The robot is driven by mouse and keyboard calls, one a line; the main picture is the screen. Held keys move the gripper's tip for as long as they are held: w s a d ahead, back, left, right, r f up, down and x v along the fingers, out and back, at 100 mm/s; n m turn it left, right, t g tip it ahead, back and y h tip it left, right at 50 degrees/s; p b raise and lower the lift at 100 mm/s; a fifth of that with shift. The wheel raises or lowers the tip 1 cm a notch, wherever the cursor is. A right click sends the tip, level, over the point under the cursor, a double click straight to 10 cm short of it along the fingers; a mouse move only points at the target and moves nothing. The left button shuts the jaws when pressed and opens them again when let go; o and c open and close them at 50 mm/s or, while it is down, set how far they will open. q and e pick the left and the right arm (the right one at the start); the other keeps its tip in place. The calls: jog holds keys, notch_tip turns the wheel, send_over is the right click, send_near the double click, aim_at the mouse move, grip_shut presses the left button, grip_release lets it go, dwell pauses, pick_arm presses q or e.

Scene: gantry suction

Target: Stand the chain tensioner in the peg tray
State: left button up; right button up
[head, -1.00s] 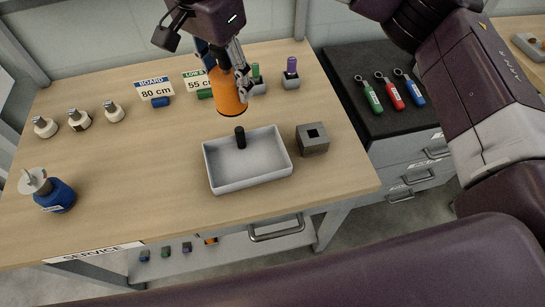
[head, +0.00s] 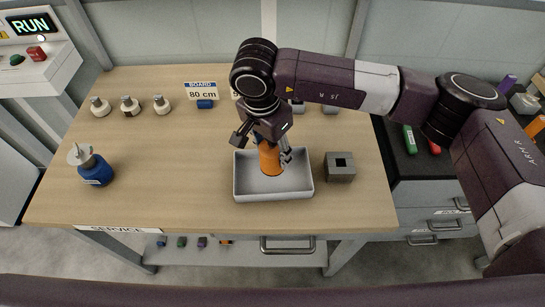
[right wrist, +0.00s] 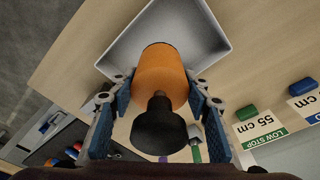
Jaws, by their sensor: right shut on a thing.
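My right gripper (head: 267,140) is shut on the orange cylinder, the chain tensioner (head: 270,160). It holds the tensioner roughly upright over the white peg tray (head: 301,188). The tensioner's lower end shows against the tray floor; I cannot tell whether it touches the floor. The tray's black peg is hidden now. In the right wrist view the blue-padded fingers (right wrist: 160,115) stand on both sides of the orange body (right wrist: 162,75). Its black knobbed end (right wrist: 158,130) faces the camera, and the tray (right wrist: 205,30) lies beyond. My left gripper is not in view.
A grey block with a square hole (head: 340,168) stands just right of the tray. A blue bottle (head: 92,168) and several small white-topped pieces (head: 131,105) stand on the left. A board sign (head: 202,91) stands behind. The table's middle left is clear.

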aim_at(272, 162)
jog(key=shift+f, duration=0.45)
notch_tip(272, 162, down, 3)
jog(key=shift+f+p, duration=0.1)
jog(key=shift+p, duration=0.55)
jog(key=shift+f, duration=0.3)
jog(key=shift+f, duration=0.1)
jog(key=shift+f+b, duration=0.1)
jog(key=shift+b, duration=0.2)
jog(key=o, duration=1.6)
jog(key=shift+o, duration=0.2)
